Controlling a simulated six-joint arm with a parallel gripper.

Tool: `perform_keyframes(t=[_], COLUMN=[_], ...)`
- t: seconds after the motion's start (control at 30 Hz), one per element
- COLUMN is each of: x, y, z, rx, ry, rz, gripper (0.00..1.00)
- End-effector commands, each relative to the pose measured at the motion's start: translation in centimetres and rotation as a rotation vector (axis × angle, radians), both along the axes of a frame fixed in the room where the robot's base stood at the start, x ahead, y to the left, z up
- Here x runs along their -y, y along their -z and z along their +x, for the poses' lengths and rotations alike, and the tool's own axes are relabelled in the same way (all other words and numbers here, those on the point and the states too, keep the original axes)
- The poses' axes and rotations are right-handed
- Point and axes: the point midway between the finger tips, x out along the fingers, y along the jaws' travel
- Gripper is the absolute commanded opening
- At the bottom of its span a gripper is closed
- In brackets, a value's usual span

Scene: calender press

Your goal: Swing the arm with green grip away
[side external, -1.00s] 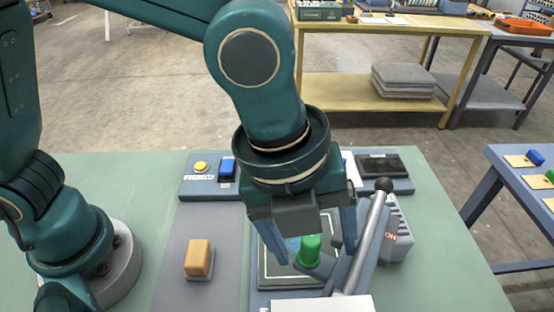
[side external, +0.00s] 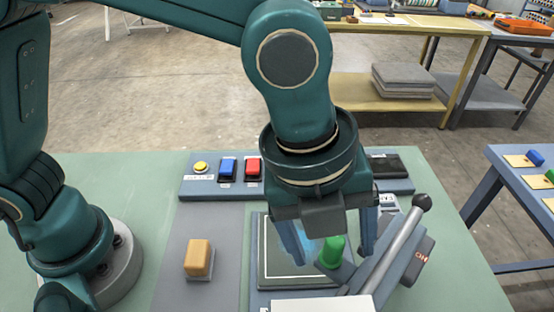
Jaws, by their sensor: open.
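The green grip (side external: 332,252) stands on the end of a short dark arm (side external: 338,272) low on the press, over the dark framed plate (side external: 282,278). My gripper (side external: 325,255) points down with its two blue-grey fingers apart, one on each side of the green grip. The right finger is close to a long grey lever (side external: 392,243) with a black ball knob. I cannot tell whether either finger touches the green grip.
A panel behind carries a yellow button (side external: 201,167), a blue switch (side external: 227,169) and a red switch (side external: 253,169). An orange block (side external: 198,258) sits on the left plate. A white box (side external: 322,305) is at the front.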

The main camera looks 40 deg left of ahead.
Motion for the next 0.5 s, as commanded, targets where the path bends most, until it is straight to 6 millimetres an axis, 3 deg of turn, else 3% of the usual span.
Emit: perform_keyframes(t=[0.5], x=[1.02], y=[0.01], z=[0.60], rx=[0.000], ry=[0.000], rz=[0.000], gripper=[0.80])
